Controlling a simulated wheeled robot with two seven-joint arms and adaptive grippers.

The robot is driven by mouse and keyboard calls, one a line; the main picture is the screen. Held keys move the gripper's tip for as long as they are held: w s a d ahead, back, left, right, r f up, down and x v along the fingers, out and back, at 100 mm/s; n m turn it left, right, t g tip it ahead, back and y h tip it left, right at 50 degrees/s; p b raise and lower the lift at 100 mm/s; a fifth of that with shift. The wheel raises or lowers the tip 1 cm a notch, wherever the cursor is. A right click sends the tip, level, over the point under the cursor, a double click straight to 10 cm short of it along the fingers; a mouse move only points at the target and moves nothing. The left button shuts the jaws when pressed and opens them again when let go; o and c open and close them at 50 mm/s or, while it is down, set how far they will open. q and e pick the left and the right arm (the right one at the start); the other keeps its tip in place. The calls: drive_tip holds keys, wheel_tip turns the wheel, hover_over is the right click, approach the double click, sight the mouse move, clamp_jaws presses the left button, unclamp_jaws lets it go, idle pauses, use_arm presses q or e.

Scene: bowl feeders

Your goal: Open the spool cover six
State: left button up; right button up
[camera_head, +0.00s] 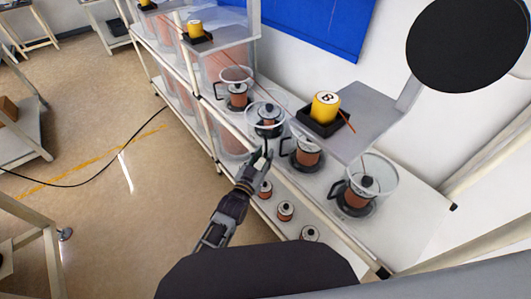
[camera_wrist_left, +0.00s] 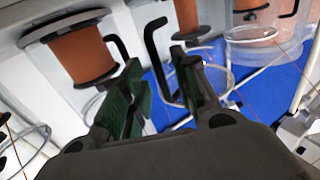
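A row of copper-coloured spools with black knobs and clear covers stands on the shelf; no number six can be read on them. In the head view, one spool (camera_head: 268,115) under a clear cover is just beyond my left gripper (camera_head: 262,160), and another spool (camera_head: 307,153) is to its right. In the left wrist view, my left gripper (camera_wrist_left: 156,60) has its green-padded fingers apart. A black bent handle (camera_wrist_left: 152,42) shows between the fingertips, with no clear grip on it. A copper spool (camera_wrist_left: 82,52) is at the upper left. My right gripper is not seen.
A yellow spool (camera_head: 325,106) in a black holder sits on a raised plate above the row. Another covered spool (camera_head: 356,195) stands at the right end. Smaller spools (camera_head: 285,210) are on the lower shelf. Open floor (camera_head: 110,200) lies to the left.

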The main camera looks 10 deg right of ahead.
use_arm(q)
drive_tip(key=v, duration=0.9)
drive_tip(key=shift+s, duration=0.15)
drive_tip(key=shift+a, duration=0.1)
